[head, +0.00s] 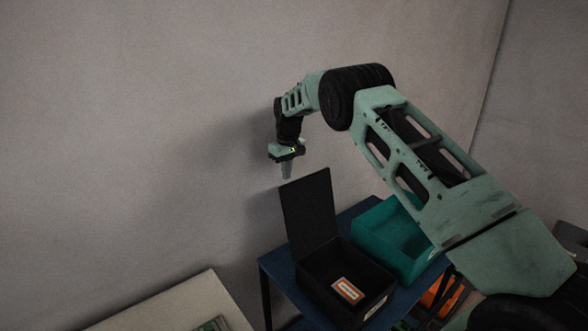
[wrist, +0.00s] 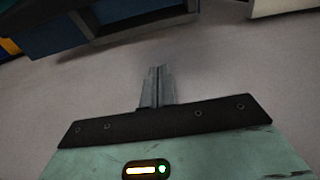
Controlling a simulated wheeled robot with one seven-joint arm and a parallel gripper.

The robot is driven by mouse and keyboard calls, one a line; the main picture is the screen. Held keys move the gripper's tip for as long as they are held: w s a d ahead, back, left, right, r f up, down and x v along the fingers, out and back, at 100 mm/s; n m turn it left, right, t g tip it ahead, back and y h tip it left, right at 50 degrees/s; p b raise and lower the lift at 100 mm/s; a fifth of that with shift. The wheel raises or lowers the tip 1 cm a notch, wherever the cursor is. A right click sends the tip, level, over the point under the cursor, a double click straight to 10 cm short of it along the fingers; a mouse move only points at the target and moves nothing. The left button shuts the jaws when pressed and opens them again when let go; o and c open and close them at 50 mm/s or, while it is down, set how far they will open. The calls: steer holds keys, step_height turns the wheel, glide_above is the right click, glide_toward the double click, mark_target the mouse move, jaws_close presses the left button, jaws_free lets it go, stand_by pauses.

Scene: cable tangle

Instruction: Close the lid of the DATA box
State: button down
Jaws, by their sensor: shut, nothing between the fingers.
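A black box (head: 370,298) stands on a blue table, with its black lid (head: 309,213) standing open, nearly upright, along its back left side. A small pale label shows on the box's front, too small to read. An orange and white card (head: 347,290) lies inside the box. My gripper (head: 286,175) points down just above and behind the lid's upper left corner. Its fingers are together and empty. The fingers also show in the wrist view (wrist: 158,78), with only the plain floor or wall behind their tips.
A teal open bin (head: 392,237) stands right behind the box on the blue table (head: 275,263). A pale surface (head: 165,308) with a green item is at the lower left. The wall is close behind my gripper.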

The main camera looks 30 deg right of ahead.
steer(key=s, duration=0.1)
steer(key=s+p, duration=0.1)
steer(key=s, duration=0.1)
steer(key=shift+s+d+r+p, duration=0.35)
steer(key=shift+s+p, duration=0.05)
